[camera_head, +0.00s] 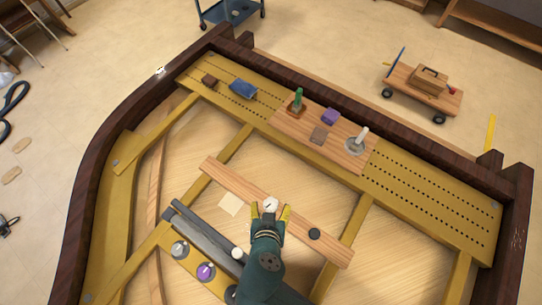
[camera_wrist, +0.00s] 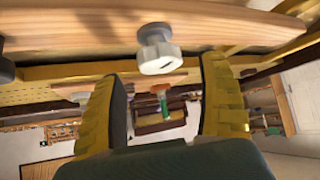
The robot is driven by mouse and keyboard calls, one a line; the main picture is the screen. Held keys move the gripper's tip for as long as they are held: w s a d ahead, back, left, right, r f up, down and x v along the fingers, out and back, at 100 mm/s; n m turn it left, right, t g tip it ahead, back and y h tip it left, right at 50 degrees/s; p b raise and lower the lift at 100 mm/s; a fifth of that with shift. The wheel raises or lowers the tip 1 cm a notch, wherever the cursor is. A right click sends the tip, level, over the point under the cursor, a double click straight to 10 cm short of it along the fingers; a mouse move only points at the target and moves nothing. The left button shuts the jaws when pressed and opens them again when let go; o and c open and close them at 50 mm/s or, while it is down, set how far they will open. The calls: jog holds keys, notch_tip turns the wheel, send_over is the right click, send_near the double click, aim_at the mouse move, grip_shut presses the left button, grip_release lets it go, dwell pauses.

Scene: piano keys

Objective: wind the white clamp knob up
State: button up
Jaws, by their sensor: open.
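The white clamp knob (camera_head: 270,204) is by the long wooden bar (camera_head: 225,175) that crosses the gold frame in the head view. In the wrist view the knob (camera_wrist: 158,52) is a pale, lobed head on a short stem against the wooden bar (camera_wrist: 90,30). My gripper (camera_head: 270,210) is open, its yellow fingers on either side of the knob in the head view. In the wrist view my gripper (camera_wrist: 163,70) shows dark finger pads with gaps to both sides of the knob, which sits level with or slightly past the fingertips. No contact shows.
A black knob (camera_head: 315,234) is on the bar to the right. A dark rail (camera_head: 205,231) lies left of my arm, with a grey knob (camera_head: 180,249), a purple knob (camera_head: 205,271) and another white knob (camera_head: 237,253) nearby. A wooden board (camera_head: 285,127) with small items is beyond.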

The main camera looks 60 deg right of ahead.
aim_at(271, 204)
jog(key=shift+x, duration=1.55)
jog(key=c, duration=1.2)
